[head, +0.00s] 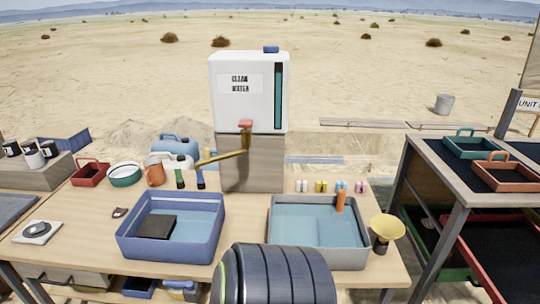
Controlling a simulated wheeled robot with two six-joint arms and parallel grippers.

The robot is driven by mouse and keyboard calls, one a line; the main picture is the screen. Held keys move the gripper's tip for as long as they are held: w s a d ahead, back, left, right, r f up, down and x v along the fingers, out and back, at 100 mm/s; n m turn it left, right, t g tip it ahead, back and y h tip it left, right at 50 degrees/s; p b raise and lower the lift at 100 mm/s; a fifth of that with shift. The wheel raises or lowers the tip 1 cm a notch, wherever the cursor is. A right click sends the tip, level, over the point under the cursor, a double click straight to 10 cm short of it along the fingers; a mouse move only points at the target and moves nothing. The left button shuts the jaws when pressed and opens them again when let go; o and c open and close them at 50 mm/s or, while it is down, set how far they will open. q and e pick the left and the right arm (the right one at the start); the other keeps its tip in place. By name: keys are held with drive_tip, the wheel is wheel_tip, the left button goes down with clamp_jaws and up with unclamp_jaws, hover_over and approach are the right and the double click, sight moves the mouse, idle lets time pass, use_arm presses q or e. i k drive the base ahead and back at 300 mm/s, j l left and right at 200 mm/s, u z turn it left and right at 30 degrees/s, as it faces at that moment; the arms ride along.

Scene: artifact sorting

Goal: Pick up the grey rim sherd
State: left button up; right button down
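I cannot make out a grey rim sherd for certain in the head view. A flat black thing (157,227) lies in the left part of the blue basin (170,252). Neither of my grippers shows in the head view. A thick dark ribbed part of mine fills the bottom middle and hides the table's front edge there.
A grey basin (318,258) holds water, with an orange-handled tool at its back. A yellow bowl (387,228) stands right of it. A white water tank (249,95) stands behind. A white scale (37,231) sits left. Bare tabletop (85,235) lies between scale and blue basin.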

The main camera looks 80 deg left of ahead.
sight(39, 227)
drive_tip(key=u, duration=4.4)
drive_tip(key=i+j, duration=0.1)
